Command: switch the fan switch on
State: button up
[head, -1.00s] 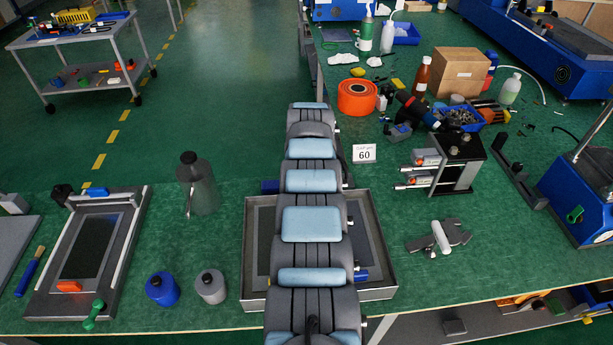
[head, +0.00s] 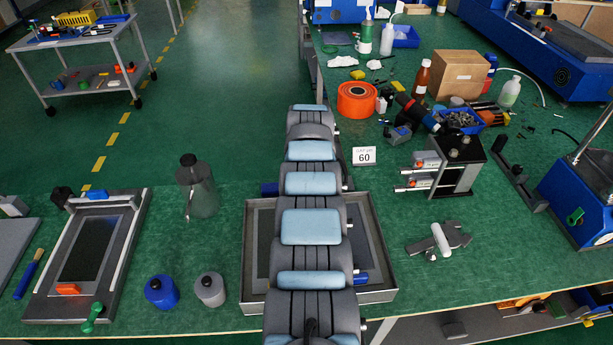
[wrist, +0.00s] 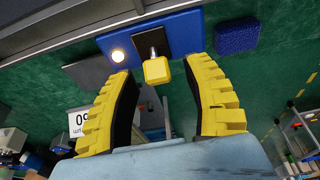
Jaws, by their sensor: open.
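In the wrist view, a switch with a yellow cap (wrist: 157,71) on a short metal stem sits on a black plate (wrist: 150,42). The plate is on a blue panel (wrist: 186,31). A round lamp (wrist: 118,55) glows pale on the panel, left of the switch. My gripper (wrist: 160,68) is open, with one yellow finger on each side of the switch cap. A gap shows between the cap and both fingers. The panel does not clearly show in the head view, where my arm hides the area behind it.
A dark blue block (wrist: 236,36) is right of the panel in the wrist view. In the head view, a metal-rimmed tray (head: 382,262) lies under my arm. A grey bottle (head: 198,187) stands left.

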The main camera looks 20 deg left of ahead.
jog(key=shift+d+r, duration=0.15)
jog(key=shift+r, duration=0.6)
jog(key=v, duration=1)
jog(key=shift+s+r, duration=0.15)
jog(key=shift+s, duration=0.1)
